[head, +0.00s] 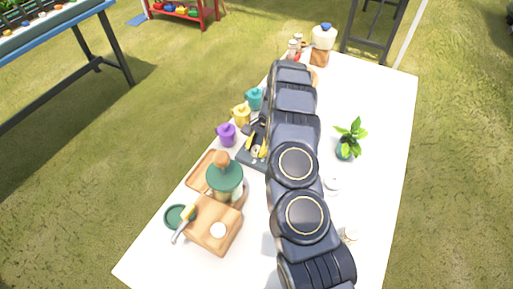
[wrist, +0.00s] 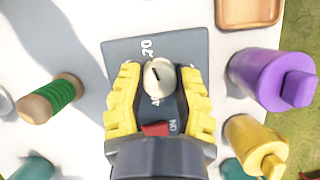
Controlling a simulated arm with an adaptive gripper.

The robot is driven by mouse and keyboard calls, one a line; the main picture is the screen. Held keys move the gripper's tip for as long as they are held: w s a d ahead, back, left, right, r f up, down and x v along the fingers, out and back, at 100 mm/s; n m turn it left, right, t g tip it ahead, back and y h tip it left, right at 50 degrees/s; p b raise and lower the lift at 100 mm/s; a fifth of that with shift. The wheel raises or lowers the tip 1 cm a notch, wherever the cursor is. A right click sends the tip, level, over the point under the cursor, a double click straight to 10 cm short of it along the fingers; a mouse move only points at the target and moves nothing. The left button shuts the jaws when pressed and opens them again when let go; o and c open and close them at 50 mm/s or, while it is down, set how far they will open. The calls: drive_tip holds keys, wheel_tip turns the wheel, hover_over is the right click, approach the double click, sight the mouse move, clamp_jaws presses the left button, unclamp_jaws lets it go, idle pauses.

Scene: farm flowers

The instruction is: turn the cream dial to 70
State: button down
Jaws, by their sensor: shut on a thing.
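The cream dial (wrist: 159,77) sits on a dark grey panel (wrist: 118,52) in the wrist view. A short dark mark shows on its top, slanting roughly toward the upper left. The number 70 (wrist: 147,47) is printed on the panel just above the dial. Another number below it is partly hidden. My gripper (wrist: 160,80) has its yellow fingers on the left and right of the dial and is shut on it. In the head view my gripper (head: 257,146) is over the panel (head: 246,161), and my arm covers part of it.
A red switch (wrist: 155,129) lies below the dial. Purple (head: 226,134), yellow (head: 241,114) and teal (head: 255,97) pots stand along the left edge. A wooden tray (wrist: 247,12), a green-wrapped spool (wrist: 50,101) and a potted plant (head: 350,138) stand nearby.

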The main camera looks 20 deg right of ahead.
drive_tip(key=shift+s+f, duration=0.1)
drive_tip(key=shift+f, duration=0.05)
drive_tip(key=c, duration=0.6)
unclamp_jaws()
drive_tip(key=v, duration=1.2)
